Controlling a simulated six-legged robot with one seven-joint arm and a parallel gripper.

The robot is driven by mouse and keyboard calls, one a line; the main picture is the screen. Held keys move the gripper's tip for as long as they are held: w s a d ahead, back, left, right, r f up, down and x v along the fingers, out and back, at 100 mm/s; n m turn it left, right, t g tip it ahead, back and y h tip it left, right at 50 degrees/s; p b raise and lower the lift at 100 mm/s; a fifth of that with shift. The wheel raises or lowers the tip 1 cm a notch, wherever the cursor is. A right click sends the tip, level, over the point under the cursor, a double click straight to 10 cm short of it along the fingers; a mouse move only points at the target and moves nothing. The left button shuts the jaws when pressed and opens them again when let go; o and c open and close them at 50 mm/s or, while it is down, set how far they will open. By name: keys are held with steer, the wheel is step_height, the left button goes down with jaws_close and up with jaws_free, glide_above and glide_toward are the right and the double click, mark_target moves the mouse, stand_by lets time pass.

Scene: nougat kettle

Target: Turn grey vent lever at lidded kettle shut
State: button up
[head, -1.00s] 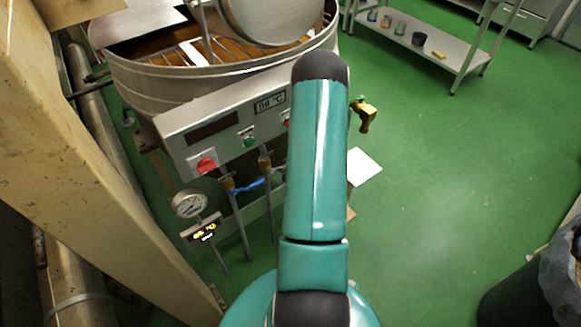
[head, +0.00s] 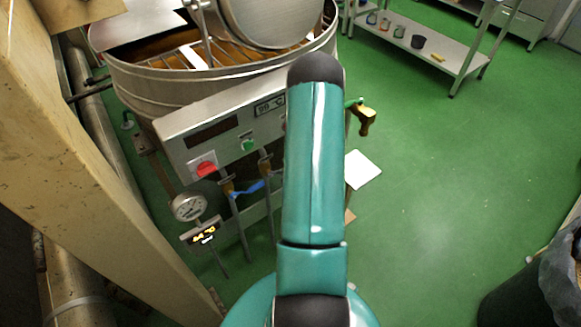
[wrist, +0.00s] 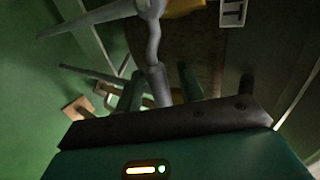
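The steel kettle (head: 215,85) stands at the upper left of the head view, with its round lid (head: 270,18) raised over the brown contents. My gripper is hidden behind my teal arm in the head view. In the dim wrist view my gripper (wrist: 157,78) has two greenish fingers standing apart. A grey bent rod with a thicker cylindrical end (wrist: 157,80) shows between them, possibly the grey vent lever. I cannot tell whether the fingers touch it. No grey lever can be made out for sure in the head view.
A control panel (head: 225,132) with a red knob fronts the kettle. A blue-handled valve (head: 248,188), a pressure gauge (head: 188,206) and a brass tap (head: 365,118) are nearby. A beige post (head: 100,190) stands left.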

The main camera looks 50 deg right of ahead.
steer(key=v, duration=1.3)
steer(key=shift+s+r, duration=0.2)
steer(key=shift+s, duration=0.1)
steer(key=shift+w+a, duration=0.1)
